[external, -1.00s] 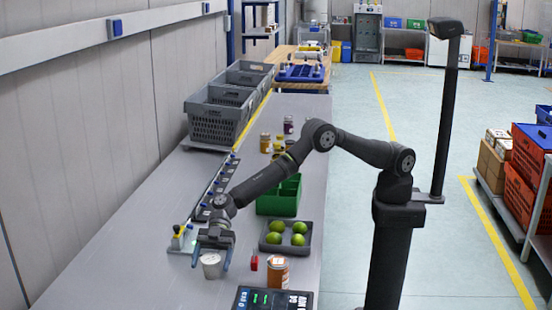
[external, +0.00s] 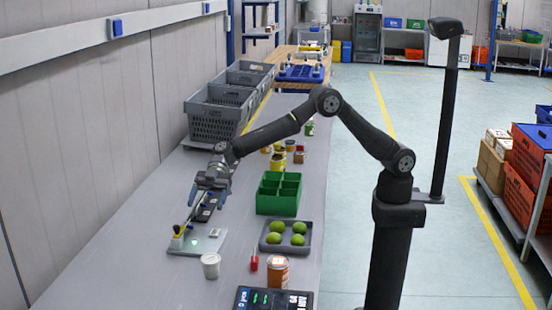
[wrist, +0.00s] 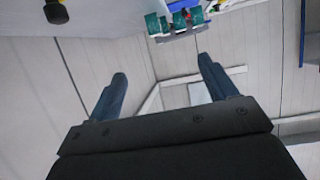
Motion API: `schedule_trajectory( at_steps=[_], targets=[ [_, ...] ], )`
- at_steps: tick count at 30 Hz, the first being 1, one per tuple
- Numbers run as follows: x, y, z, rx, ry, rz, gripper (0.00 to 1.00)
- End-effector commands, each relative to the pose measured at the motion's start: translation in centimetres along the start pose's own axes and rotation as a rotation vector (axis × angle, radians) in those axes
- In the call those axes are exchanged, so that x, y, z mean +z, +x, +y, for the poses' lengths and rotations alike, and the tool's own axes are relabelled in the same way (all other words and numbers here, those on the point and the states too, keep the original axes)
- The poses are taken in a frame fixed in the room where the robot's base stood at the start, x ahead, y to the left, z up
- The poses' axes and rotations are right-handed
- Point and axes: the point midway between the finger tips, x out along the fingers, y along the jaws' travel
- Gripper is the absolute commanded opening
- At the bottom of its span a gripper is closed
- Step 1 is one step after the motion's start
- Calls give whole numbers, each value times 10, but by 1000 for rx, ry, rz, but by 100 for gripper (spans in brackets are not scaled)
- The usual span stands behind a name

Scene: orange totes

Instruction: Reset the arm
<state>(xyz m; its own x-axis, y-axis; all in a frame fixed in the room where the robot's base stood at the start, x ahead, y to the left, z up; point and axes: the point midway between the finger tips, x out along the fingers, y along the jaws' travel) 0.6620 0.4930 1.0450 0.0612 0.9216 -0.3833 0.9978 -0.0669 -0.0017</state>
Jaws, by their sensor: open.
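In the wrist view the two fingers of my gripper (wrist: 162,72) are spread against the pale panelled wall (wrist: 100,60). My arm bends up and over from its column at the right. Part of the row of dark items along the bench is hidden behind my gripper.
A white cup (external: 210,268), an orange-labelled jar (external: 278,271) and a grey tray (external: 266,245) of green fruit stand on the bench. A green divided bin (external: 278,206) is behind the tray. Grey crates (external: 212,125) stand at the back. The front left bench is clear.

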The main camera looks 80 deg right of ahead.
Motion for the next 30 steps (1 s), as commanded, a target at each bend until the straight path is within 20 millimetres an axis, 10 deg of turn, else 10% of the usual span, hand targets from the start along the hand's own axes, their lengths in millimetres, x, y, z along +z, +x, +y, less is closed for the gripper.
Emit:
schedule_trajectory(
  at_steps=[30],
  targets=[
    [1, -195, 63, 449, 186, 2, 78]
  ],
)
